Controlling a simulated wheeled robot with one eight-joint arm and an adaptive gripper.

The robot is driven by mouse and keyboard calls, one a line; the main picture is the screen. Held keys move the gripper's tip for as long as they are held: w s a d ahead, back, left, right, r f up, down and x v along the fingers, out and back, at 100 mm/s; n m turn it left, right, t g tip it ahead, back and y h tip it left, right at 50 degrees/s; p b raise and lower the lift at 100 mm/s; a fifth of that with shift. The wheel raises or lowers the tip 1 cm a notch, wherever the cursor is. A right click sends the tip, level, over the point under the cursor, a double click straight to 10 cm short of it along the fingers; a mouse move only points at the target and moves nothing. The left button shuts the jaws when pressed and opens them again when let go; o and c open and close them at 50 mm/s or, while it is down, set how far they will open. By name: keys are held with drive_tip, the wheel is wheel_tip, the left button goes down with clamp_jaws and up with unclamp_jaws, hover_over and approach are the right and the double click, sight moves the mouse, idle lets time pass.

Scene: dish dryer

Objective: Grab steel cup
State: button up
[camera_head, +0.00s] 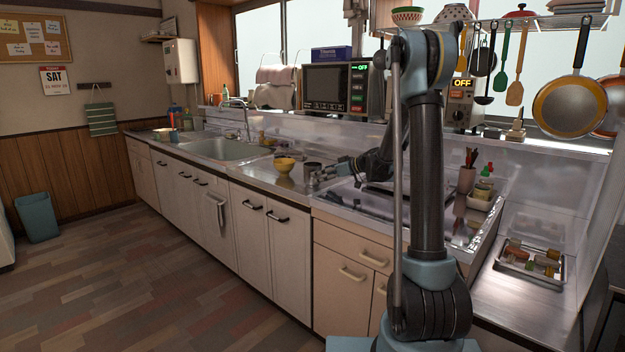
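A small grey steel cup (312,169) stands upright on the steel counter (262,183), to the right of a yellow bowl (285,165). My arm reaches over the stove area toward it from the right. My gripper (318,182) is low over the counter, right beside the cup at its right and near side. It is small and dark here, so I cannot tell whether the fingers touch the cup or whether they are open. The lower right part of the cup is partly hidden by the gripper.
A sink (225,149) with a faucet lies further left along the counter. A microwave (337,88) stands on the shelf behind. Pans and utensils hang at the upper right. A tray of food (530,262) is at the right. The counter front edge is clear.

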drive_tip(key=x, duration=0.3)
drive_tip(key=shift+w+a+f, duration=0.1)
drive_tip(key=shift+a, duration=0.05)
drive_tip(key=c, duration=1.4)
drive_tip(key=shift+r, duration=5)
